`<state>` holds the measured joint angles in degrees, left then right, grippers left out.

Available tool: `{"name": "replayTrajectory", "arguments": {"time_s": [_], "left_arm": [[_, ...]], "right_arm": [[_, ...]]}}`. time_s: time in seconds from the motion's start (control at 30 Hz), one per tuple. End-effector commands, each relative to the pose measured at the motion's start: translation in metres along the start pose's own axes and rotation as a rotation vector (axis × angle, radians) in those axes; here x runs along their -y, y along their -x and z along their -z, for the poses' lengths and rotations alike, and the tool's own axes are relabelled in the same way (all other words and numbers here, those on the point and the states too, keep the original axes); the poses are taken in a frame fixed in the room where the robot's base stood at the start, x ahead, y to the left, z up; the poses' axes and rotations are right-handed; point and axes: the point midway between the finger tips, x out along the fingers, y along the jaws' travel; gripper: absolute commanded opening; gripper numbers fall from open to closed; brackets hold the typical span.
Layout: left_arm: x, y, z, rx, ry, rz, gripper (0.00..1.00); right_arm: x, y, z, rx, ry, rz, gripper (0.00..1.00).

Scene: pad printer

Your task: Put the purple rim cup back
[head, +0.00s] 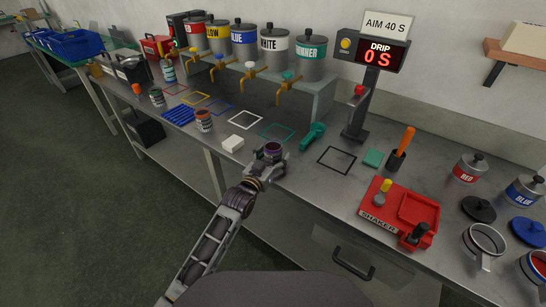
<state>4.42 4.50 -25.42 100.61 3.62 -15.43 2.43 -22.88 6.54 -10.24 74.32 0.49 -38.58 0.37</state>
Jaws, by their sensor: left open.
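A small dark cup with a purple rim (272,148) is at the bench's front edge, at the end of my left arm. My left gripper (268,157) is open, with its fingers at the cup's sides. The fingers hide the cup's lower part, so I cannot tell whether they touch it or whether its base rests on the bench. My right gripper is not in view.
A white block (232,144) and a striped cup (204,121) stand to the left. A green scoop-like tool (312,135) lies behind right. Coloured square outlines, including a black one (337,160), mark the bench. A red shaker (400,213) stands at right.

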Motion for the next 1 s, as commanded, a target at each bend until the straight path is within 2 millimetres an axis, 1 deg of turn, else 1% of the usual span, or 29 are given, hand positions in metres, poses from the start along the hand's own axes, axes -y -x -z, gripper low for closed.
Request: {"name": "replayTrajectory", "arguments": {"time_s": [0.23, 0.37, 0.73, 0.9, 1.0], "left_arm": [[0.000, 0.000, 0.003, 0.000, 0.000, 0.000, 0.75], [0.000, 0.006, 0.002, 0.001, 0.000, 0.000, 0.75], [0.000, 0.038, 0.002, 0.002, 0.000, 0.000, 0.75], [0.000, 0.055, 0.003, 0.001, 0.000, 0.000, 0.75], [0.000, 0.064, 0.002, 0.001, 0.000, 0.000, 0.75]], "right_arm": [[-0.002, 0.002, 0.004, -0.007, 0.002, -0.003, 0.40], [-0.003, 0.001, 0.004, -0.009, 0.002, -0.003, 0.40], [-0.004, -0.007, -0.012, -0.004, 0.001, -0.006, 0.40], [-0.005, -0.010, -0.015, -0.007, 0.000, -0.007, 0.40], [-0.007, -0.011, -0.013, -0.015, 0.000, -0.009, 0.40]]}}
